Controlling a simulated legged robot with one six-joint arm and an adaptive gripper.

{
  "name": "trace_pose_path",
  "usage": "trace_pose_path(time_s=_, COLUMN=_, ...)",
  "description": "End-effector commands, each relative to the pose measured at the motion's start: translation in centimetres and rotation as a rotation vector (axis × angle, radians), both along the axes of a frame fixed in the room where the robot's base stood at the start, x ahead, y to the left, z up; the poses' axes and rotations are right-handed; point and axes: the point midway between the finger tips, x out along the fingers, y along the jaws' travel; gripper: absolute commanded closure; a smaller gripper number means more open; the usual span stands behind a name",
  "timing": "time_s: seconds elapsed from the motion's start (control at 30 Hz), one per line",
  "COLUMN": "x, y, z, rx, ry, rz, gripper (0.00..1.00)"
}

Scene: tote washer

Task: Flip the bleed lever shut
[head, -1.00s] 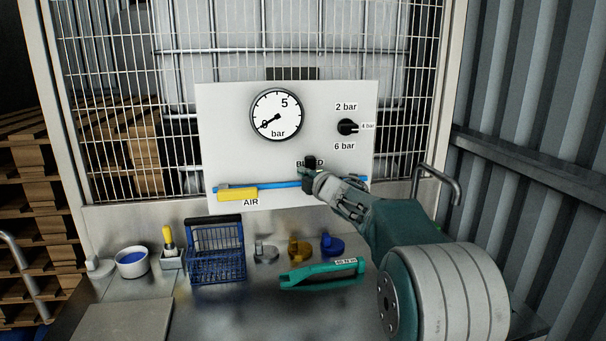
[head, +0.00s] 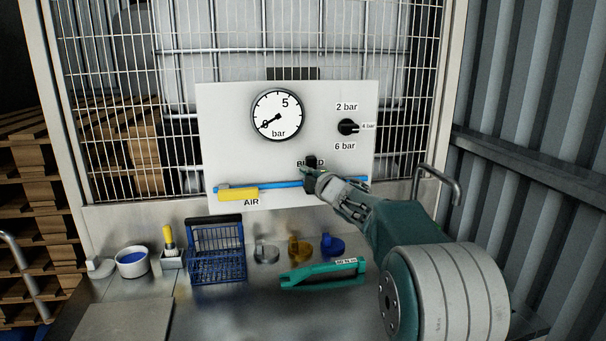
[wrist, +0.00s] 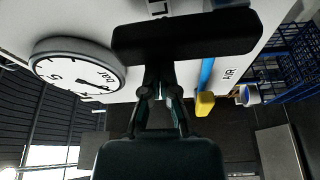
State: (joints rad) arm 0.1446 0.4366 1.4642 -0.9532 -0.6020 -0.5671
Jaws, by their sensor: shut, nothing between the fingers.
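The bleed lever (head: 311,161) is a small black part on the white panel (head: 230,150), by the BLEED label, which is partly covered. My gripper (head: 313,180) is shut and empty, with its tips at the panel just below the visible black part. In the wrist view my closed gripper fingers (wrist: 160,88) run up to a wide black bar (wrist: 185,36), which looks like the lever and hides the tips. I cannot tell whether they touch it. The lever's lower part is hidden behind my gripper in the head view.
A yellow AIR handle (head: 238,194) lies along the blue pipe (head: 285,184). The gauge (head: 277,114) points near 0. A black selector knob (head: 348,127) is at upper right. A blue basket (head: 217,252), several couplings and a green tool (head: 322,274) stand on the bench below.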

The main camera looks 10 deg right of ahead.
Motion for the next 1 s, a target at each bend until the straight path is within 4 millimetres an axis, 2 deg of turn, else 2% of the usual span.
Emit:
trace_pose_path(time_s=0.37, x=0.0, y=-1.1, z=0.1, rx=0.140, ry=0.001, rz=-0.004, gripper=1.00)
trace_pose_path(time_s=1.0, x=0.0, y=-4.6, z=-0.6, rx=0.727, ry=0.002, rz=-0.004, gripper=1.00)
